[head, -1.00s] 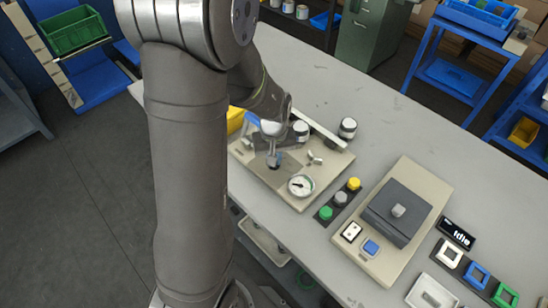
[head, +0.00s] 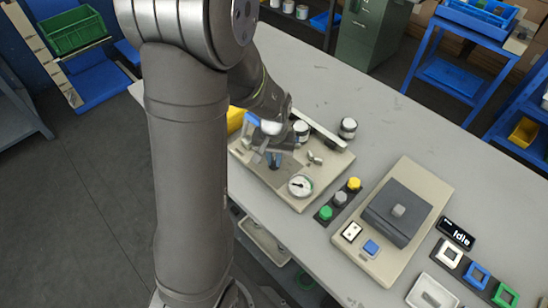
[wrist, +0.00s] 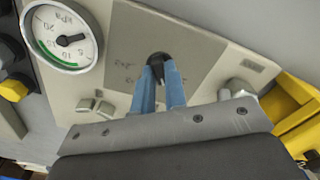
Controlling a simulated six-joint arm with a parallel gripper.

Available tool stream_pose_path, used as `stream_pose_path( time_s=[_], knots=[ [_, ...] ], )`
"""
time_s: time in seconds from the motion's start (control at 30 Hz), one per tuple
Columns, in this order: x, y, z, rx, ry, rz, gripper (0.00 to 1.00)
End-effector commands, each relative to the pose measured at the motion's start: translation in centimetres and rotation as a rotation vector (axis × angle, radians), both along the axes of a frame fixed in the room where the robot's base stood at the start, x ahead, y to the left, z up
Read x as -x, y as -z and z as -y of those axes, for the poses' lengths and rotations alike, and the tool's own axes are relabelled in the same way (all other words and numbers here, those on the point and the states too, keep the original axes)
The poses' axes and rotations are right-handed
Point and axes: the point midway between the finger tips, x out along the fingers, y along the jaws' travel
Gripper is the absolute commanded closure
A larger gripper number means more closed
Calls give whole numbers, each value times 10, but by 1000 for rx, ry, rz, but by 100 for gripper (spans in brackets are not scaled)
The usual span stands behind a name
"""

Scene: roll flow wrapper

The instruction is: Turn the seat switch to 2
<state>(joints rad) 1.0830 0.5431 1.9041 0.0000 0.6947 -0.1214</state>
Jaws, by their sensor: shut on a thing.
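The seat switch (wrist: 157,58) is a small black knob on a beige panel (wrist: 125,40) in the wrist view. My gripper (wrist: 159,72) has blue fingers, and their tips are closed on the knob from both sides. Small dark marks are printed beside the knob, too blurred to read surely, so I cannot tell which position it points to. In the head view my gripper (head: 274,162) reaches down onto the panel, behind the round gauge, and hides the knob.
A round pressure gauge (wrist: 61,38) and metal fittings (wrist: 95,107) stand close to the fingers. Green, grey and yellow buttons (head: 340,198) are right of the panel. A scale-like device (head: 397,212) and a display reading "Idle" (head: 457,234) lie further right.

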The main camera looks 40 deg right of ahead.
Motion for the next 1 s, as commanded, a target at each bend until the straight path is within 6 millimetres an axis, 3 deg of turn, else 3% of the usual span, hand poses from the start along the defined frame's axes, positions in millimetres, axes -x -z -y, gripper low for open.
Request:
stream_pose_path(
  time_s=[0.13, 0.17, 0.27, 0.67, 0.87, 1.0],
  knots=[
    [0, 0, 0, 2, -1, 1, 100],
    [0, 0, 0, 2, -1, 1, 86],
    [0, 0, 0, 2, -1, 1, 67],
    [0, -6, 1, 2, -2, 1, 66],
    [-1, -36, 1, 6, -2, 3, 66],
    [-1, -67, 1, 6, -2, 3, 66]
  ],
)
